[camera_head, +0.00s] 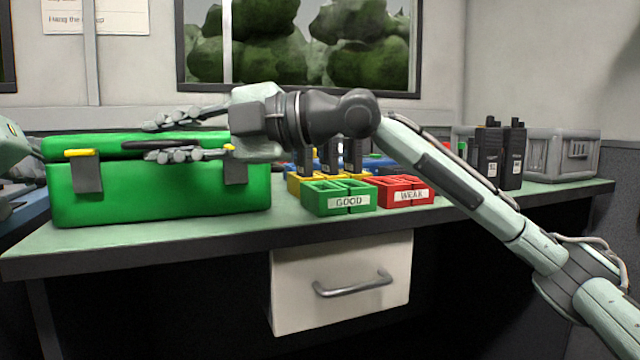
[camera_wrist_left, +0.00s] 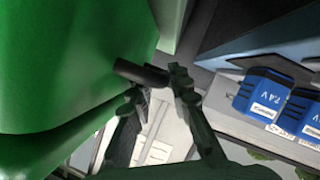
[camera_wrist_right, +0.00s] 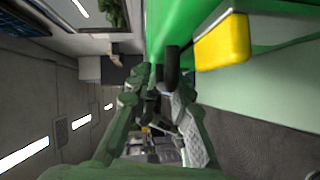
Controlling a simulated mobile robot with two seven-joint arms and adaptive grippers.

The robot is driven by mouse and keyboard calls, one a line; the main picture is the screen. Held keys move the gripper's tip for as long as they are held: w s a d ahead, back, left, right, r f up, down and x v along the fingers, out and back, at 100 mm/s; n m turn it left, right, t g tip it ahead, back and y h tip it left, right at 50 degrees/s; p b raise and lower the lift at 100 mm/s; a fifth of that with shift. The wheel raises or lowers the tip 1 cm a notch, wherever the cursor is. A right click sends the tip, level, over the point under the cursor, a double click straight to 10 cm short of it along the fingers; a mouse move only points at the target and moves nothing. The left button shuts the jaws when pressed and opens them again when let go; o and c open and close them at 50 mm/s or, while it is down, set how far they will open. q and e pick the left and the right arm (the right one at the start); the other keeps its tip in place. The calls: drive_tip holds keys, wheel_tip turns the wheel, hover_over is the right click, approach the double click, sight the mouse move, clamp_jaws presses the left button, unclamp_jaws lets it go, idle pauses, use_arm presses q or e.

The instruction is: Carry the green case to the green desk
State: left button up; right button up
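The green case (camera_head: 160,195) sits upright on a desk with a pale green top (camera_head: 430,212), lid shut, with yellow-tipped latches on its front. Its dark top handle (camera_head: 160,144) is partly hidden by my right gripper (camera_head: 160,140). That gripper reaches in from the right with its fingers spread above and below the handle. In the right wrist view, the dark handle (camera_wrist_right: 172,66) is near the fingertips. My left gripper (camera_wrist_left: 155,85) shows in the left wrist view beside the case, its fingers apart near a dark bar (camera_wrist_left: 140,72); contact is unclear.
A green GOOD bin (camera_head: 338,198) and a red WEAK bin (camera_head: 404,190) stand right of the case. Two radios (camera_head: 502,155) and a grey crate (camera_head: 562,155) are at the right end. Blue batteries (camera_wrist_left: 262,95) show in the left wrist view. A drawer hangs under the desktop.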

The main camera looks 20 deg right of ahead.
use_arm(q)
drive_tip(key=shift+o, duration=0.8)
drive_tip(key=shift+r, duration=0.3)
use_arm(e)
drive_tip(key=shift+o, duration=0.8)
drive_tip(key=shift+s+r, duration=0.1)
drive_tip(key=shift+r, duration=0.25)
use_arm(q)
drive_tip(key=o, duration=0.8)
drive_tip(key=shift+s+d, duration=0.1)
drive_tip(key=shift+d, duration=0.05)
drive_tip(key=v, duration=0.8)
drive_tip(key=shift+f, duration=0.1)
use_arm(e)
drive_tip(key=o, duration=0.9)
drive_tip(key=shift+c, duration=0.2)
drive_tip(key=v, duration=1.2)
